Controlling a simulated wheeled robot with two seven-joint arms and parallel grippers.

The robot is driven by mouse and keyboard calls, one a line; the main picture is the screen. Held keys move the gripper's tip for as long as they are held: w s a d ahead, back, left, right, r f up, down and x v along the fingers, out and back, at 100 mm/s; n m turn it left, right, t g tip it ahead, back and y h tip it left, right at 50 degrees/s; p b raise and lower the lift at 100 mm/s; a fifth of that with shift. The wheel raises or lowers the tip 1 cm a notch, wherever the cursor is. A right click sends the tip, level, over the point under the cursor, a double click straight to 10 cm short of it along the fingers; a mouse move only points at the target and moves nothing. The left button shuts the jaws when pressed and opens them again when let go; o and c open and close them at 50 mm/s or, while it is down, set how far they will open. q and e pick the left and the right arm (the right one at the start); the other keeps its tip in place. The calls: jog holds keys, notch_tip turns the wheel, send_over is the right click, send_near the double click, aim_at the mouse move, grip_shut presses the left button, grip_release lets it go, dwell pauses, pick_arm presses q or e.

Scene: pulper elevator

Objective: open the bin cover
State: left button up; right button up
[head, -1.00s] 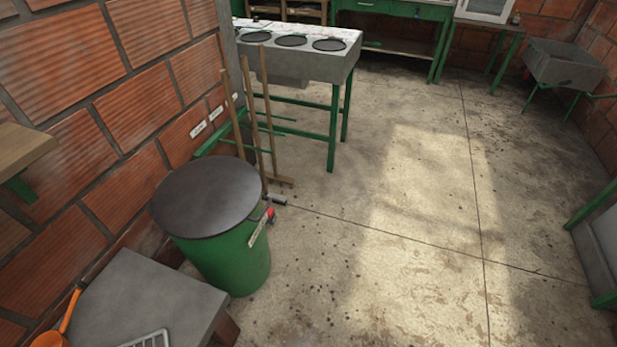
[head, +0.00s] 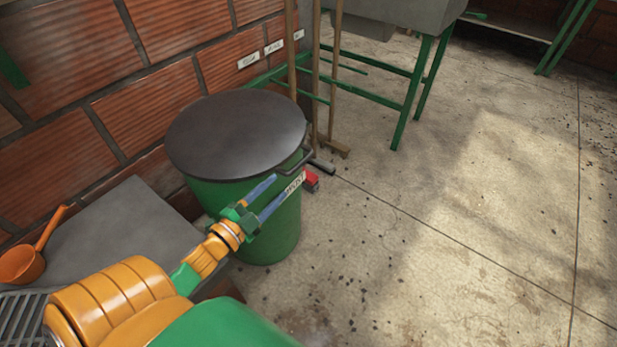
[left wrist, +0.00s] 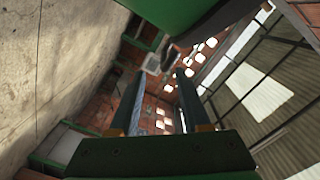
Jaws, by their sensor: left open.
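The bin cover (head: 235,132) is a dark, round, flat lid lying on top of the green bin (head: 225,205). A thin dark handle (head: 298,160) loops out at its right edge. The cover looks level and closed on the bin. My left gripper (head: 284,184) has blue fingers and is open and empty. In the head view it overlaps the bin's front right side, just below the handle; whether it touches cannot be told. In the left wrist view its two fingers stand apart with nothing between them, and a green curved surface, probably the bin, fills the top. My right gripper is not in view.
A grey slab (head: 125,225) with an orange scoop (head: 30,255) stands left of the bin. A brick wall (head: 90,90) runs behind. Wooden poles (head: 316,80) and a green-legged stand (head: 408,95) are behind right. The concrete floor at right is free.

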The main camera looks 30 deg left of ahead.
aim_at(312, 154)
pick_arm(q)
jog(key=shift+w+d+r+t, duration=0.15)
jog(key=shift+w+r, duration=0.1)
jog(key=shift+w, duration=0.2)
jog(key=shift+w+d+r+t, duration=0.15)
jog(key=shift+w+r, duration=0.1)
jog(key=shift+w, duration=0.15)
jog(key=w, duration=0.3)
jog(key=w+b, duration=0.1)
jog(key=w, duration=0.5)
jog(key=shift+d+f, duration=0.15)
jog(key=shift+d, duration=0.1)
jog(key=shift+w+b, duration=0.35)
jog(key=shift+w, duration=0.35)
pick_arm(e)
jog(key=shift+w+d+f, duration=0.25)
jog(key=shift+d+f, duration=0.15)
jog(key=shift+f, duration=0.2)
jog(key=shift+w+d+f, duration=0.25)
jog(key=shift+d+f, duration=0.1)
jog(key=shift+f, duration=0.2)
pick_arm(q)
grip_shut()
jog(key=shift+s, duration=0.1)
jog(key=shift+d+f, duration=0.15)
